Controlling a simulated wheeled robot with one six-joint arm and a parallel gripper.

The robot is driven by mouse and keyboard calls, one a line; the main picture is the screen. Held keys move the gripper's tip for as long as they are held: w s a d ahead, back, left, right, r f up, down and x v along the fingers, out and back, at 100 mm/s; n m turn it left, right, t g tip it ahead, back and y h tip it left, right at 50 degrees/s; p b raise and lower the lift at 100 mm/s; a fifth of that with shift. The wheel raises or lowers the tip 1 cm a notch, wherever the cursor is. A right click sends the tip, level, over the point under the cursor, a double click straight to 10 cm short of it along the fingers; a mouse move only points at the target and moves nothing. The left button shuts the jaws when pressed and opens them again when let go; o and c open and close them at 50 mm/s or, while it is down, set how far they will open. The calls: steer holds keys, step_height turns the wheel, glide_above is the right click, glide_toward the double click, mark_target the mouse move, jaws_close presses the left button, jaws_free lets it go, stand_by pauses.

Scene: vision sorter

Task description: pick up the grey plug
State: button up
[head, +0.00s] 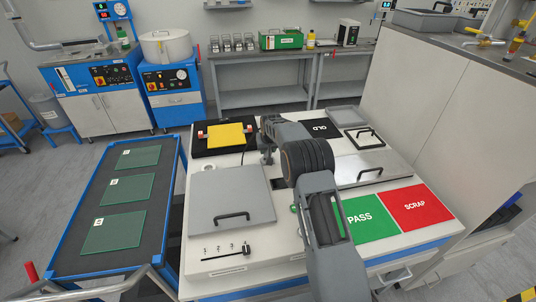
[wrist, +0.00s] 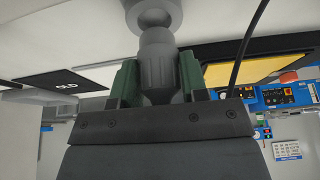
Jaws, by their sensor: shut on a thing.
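In the wrist view the grey plug (wrist: 157,68) sits between the two green-padded fingers of my gripper (wrist: 158,80). The fingers press on it from both sides. A rounded grey part shows beyond the plug's end, at the top of the view; I cannot tell if the two are joined. In the head view my arm comes up from the front and hides most of the gripper and the plug near the middle of the bench (head: 232,242).
A yellow plate (head: 226,135) on a black base lies behind left. A grey lid with a handle (head: 230,190) lies left. Green PASS (head: 366,222) and red SCRAP (head: 417,206) areas lie right. A black OLD mat (head: 323,129) lies behind right. A thin black cable (wrist: 243,55) runs beside the gripper.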

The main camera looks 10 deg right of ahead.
steer(key=s+a+r+b, duration=0.3)
steer(key=s+r, duration=0.6)
steer(key=s, duration=0.3)
steer(key=shift+s+a, duration=0.3)
steer(key=shift+a, duration=0.25)
